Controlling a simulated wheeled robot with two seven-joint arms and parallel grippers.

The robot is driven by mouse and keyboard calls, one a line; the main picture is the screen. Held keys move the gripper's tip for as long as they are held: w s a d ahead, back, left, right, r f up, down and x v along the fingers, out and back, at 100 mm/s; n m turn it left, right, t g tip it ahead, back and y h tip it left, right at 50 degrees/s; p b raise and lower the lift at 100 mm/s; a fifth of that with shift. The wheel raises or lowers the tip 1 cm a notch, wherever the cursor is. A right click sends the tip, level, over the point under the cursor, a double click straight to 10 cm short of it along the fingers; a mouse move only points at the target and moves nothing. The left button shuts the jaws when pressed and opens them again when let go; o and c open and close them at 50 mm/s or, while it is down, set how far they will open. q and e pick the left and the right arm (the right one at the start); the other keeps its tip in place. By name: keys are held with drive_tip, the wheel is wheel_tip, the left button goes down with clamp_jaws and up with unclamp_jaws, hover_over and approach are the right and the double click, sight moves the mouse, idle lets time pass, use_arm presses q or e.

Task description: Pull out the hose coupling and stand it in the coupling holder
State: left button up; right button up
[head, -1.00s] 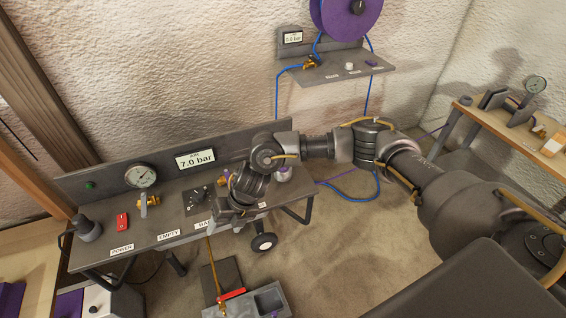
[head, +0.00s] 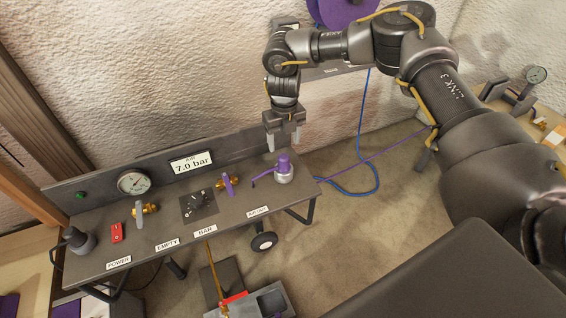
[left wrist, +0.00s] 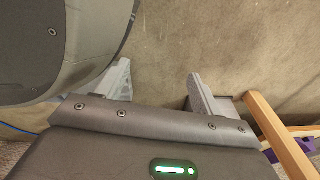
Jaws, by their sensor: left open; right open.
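My right gripper (head: 284,143) is open and empty, fingers pointing down, in the head view. It hangs by the bench's back right edge, just above and behind a purple-topped fitting with a lever on a silver base (head: 284,176). I cannot tell if they touch. The hose coupling and its holder cannot be made out with certainty; my right arm covers most of the wall shelf (head: 312,74) under the purple reel (head: 342,11). My left gripper (left wrist: 160,86) is open and empty in the left wrist view, over bare floor.
The grey bench (head: 150,250) carries a gauge (head: 134,183), a red switch (head: 116,232), a brass valve with grey handle (head: 140,214), and one with purple handle (head: 229,184). Blue hose (head: 362,115) hangs to the floor. A wooden side bench (head: 552,140) stands right.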

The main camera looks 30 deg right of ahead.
sight(284, 156)
drive_tip(key=shift+a, duration=0.1)
drive_tip(key=shift+f, duration=0.3)
wheel_tip(284, 156, down, 3)
drive_tip(key=b, duration=0.3)
drive_tip(key=shift+f+b, duration=0.15)
drive_tip(key=shift+b, duration=0.15)
drive_tip(key=shift+f+b, duration=0.6)
drive_tip(key=shift+f, duration=0.05)
wheel_tip(284, 156, down, 3)
drive_tip(key=shift+r+b, duration=0.2)
drive_tip(key=shift+b, duration=0.2)
use_arm(q)
drive_tip(key=w+d+r+t, duration=0.1)
drive_tip(key=w+d+r, duration=0.3)
drive_tip(key=w+r, duration=0.6)
drive_tip(key=shift+d+r+h, duration=0.3)
drive_tip(key=shift+d+r, duration=0.1)
drive_tip(key=shift+r, duration=0.95)
use_arm(e)
drive_tip(key=shift+f, duration=0.65)
use_arm(q)
drive_tip(key=shift+r+p, duration=0.5)
drive_tip(key=shift+r, duration=0.15)
use_arm(e)
drive_tip(key=shift+c, duration=0.4)
